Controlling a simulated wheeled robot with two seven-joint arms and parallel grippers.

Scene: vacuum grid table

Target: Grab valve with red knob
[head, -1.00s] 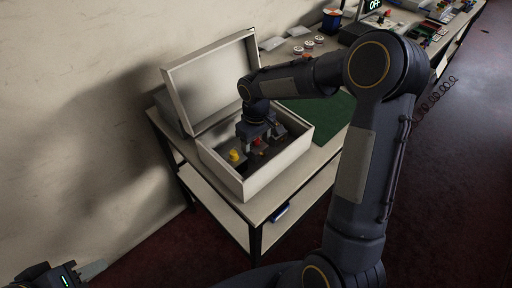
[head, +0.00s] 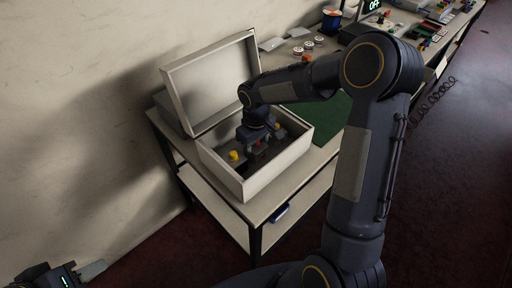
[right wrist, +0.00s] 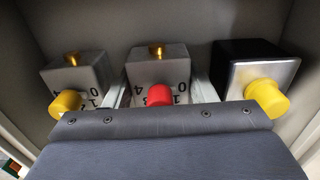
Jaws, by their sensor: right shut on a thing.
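The valve with the red knob (right wrist: 159,95) is a grey block with a brass fitting on top and numbers on its front. It stands between two other valves in the open white case (head: 243,187). My right gripper (right wrist: 158,90) is shut on this valve, with one finger along each side of the block. In the head view my right gripper (head: 257,142) is down inside the case and hides most of the valve. My left gripper (head: 88,271) is at the bottom left corner, partly cut off, far from the case; its opening does not show.
A valve with a yellow knob (right wrist: 66,102) stands left of the held one, and a dark-sided valve with a yellow knob (right wrist: 266,95) stands right. The raised lid (head: 212,85) is behind. A green mat (head: 330,112) lies right of the case.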

